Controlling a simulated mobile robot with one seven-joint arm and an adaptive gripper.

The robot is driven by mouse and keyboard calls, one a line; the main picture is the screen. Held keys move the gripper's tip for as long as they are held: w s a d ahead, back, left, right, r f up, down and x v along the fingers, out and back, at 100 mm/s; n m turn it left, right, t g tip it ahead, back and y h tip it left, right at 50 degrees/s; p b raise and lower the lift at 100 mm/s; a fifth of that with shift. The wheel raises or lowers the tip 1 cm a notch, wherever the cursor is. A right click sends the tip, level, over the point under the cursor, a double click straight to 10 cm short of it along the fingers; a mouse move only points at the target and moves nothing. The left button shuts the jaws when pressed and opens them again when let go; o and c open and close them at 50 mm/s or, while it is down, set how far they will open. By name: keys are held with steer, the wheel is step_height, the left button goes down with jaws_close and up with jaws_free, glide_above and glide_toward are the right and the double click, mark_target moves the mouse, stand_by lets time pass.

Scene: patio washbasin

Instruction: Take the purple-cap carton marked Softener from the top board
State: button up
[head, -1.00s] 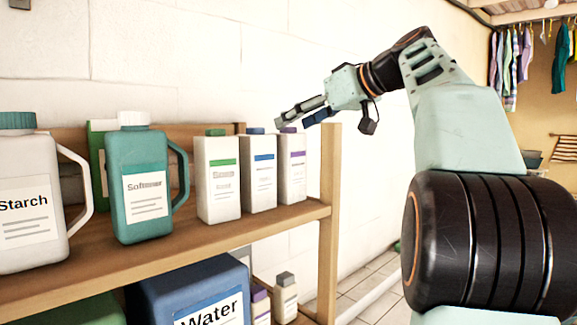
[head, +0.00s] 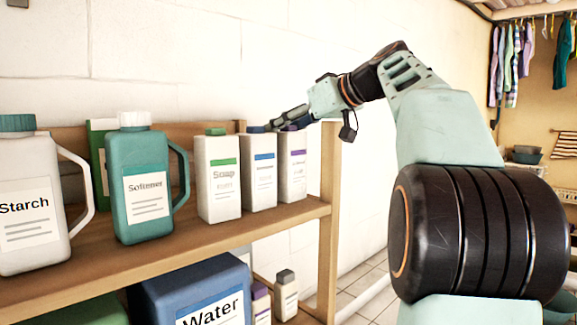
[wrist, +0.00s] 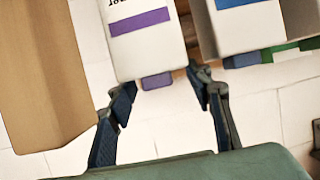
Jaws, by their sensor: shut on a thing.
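The white carton with a purple cap and purple band (head: 292,172) stands upright on the top board, at the right end of a row of cartons. Its lettering is too small to read. It also shows upside down in the wrist view (wrist: 143,48), with its purple cap (wrist: 157,81) between the fingers. My gripper (head: 284,123) is at the top of this carton, coming from the right and above. In the wrist view my gripper (wrist: 163,89) has one finger on each side of the carton's top end and is shut on it.
A blue-band carton (head: 259,180) stands close on the left, then a green-band carton (head: 218,180). A teal jug marked Softener (head: 146,195) and a white Starch jug (head: 25,240) stand further left. A wooden post (head: 329,220) rises close on the right. The lower board holds a blue Water container (head: 205,285).

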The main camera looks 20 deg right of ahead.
jaws_close()
steer(key=shift+r, duration=0.1)
steer(key=shift+r, duration=0.1)
